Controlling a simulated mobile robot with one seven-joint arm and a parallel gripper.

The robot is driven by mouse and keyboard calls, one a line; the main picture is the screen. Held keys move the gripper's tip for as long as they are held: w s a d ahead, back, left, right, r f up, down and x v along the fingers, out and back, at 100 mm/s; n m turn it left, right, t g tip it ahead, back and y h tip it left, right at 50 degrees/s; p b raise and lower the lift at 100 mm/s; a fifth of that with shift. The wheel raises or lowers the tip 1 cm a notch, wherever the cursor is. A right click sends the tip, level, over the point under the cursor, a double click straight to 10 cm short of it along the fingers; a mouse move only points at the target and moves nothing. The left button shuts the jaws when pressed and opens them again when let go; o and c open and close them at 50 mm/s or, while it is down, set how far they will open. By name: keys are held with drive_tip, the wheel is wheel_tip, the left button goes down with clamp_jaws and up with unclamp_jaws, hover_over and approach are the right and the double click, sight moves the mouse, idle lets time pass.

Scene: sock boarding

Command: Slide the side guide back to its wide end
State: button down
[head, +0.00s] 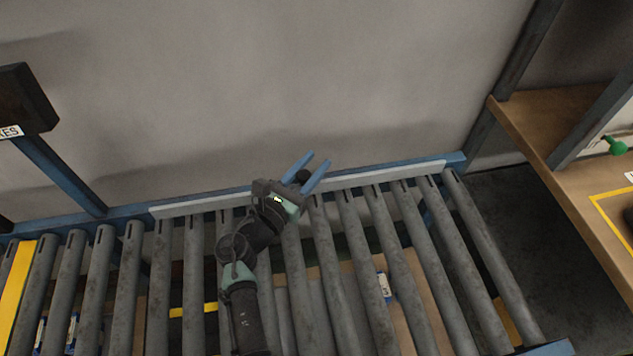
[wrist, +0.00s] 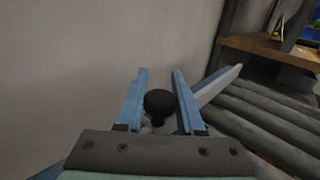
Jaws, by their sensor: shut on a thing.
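The side guide (head: 395,172) is a long pale grey bar along the far blue rail of the roller conveyor. It also shows in the wrist view (wrist: 218,86), running off to the right. Its black round knob (head: 302,176) stands near the middle of the bar. My gripper (head: 318,160) reaches across the rollers to the far rail, with its blue fingers on either side of the knob. In the wrist view, the knob (wrist: 158,101) sits between the fingers, and my gripper (wrist: 160,71) is shut on it. The exact contact on the knob is hard to see.
Grey rollers (head: 350,240) fill the foreground, with a yellow strip (head: 14,285) at left. A dark sign box (head: 27,98) on a blue post stands at upper left. A wooden shelf (head: 545,125) is at right. A plain wall (head: 270,80) rises behind the rail.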

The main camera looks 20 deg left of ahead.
drive_tip(key=shift+w+a+r, duration=0.1)
drive_tip(key=shift+w+a, duration=0.05)
drive_tip(key=shift+a, duration=0.05)
drive_tip(key=c, duration=0.5)
unclamp_jaws()
drive_tip(key=shift+w, duration=0.1)
drive_tip(key=shift+c, duration=0.2)
drive_tip(key=s+a+p, duration=0.1)
drive_tip(key=s+a, duration=0.1)
drive_tip(key=s, duration=1.1)
drive_tip(key=shift+a+p, duration=0.2)
drive_tip(key=shift+p, duration=0.2)
